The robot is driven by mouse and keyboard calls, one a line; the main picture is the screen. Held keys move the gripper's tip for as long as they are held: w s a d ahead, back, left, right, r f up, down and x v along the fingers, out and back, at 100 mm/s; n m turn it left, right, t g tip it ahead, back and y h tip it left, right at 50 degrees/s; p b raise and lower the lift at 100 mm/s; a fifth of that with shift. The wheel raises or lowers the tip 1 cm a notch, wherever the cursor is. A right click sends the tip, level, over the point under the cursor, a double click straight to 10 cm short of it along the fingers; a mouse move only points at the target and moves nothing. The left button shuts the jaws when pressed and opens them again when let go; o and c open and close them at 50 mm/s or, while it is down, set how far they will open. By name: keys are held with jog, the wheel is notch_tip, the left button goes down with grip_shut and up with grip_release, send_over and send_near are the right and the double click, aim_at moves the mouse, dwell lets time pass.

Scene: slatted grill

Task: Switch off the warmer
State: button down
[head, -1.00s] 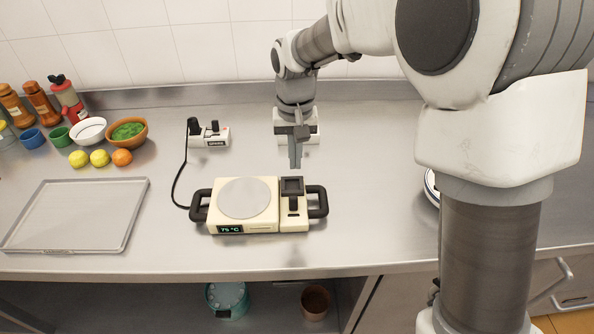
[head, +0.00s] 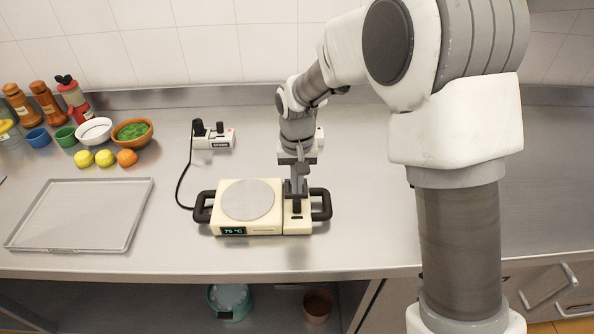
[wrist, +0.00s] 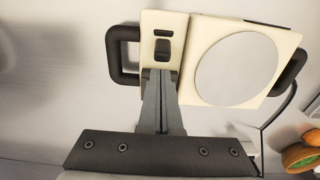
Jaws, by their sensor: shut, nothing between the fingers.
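The warmer (head: 222,212) is a cream box with a round grey plate, black side handles and a display reading 75 °C. It sits on the steel counter and also shows in the wrist view (wrist: 187,90). Its right-hand section carries a dark switch (wrist: 162,50), seen close to my fingertips in the wrist view. My gripper (head: 297,193) is shut and empty, pointing down over that right-hand section. Its fingers hide part of the section, and I cannot tell whether they touch it.
A power socket block (head: 222,141) with a black plug stands behind the warmer, its cable (head: 180,180) running to the left handle. Bowls, fruit and bottles stand at back left. The counter right of the warmer is clear.

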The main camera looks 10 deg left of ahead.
aim_at(297, 201)
jog(key=shift+f, duration=1.35)
jog(key=shift+s+r+t+b, duration=0.1)
jog(key=shift+s+t+b, duration=0.1)
jog(key=shift+t+b, duration=0.7)
jog(key=shift+s+b, duration=0.15)
jog(key=shift+b, duration=0.7)
jog(key=t+b, duration=0.1)
jog(key=b, duration=0.3)
jog(key=shift+s+t+y+b, duration=0.3)
jog(key=shift+s+y+b, duration=0.05)
jog(key=shift+s+y, duration=0.05)
jog(key=s+t+b, duration=0.1)
jog(key=t+b, duration=0.1)
jog(key=b, duration=0.5)
jog(key=shift+s+d, duration=0.1)
jog(key=shift+d, duration=0.1)
jog(key=shift+r, duration=0.55)
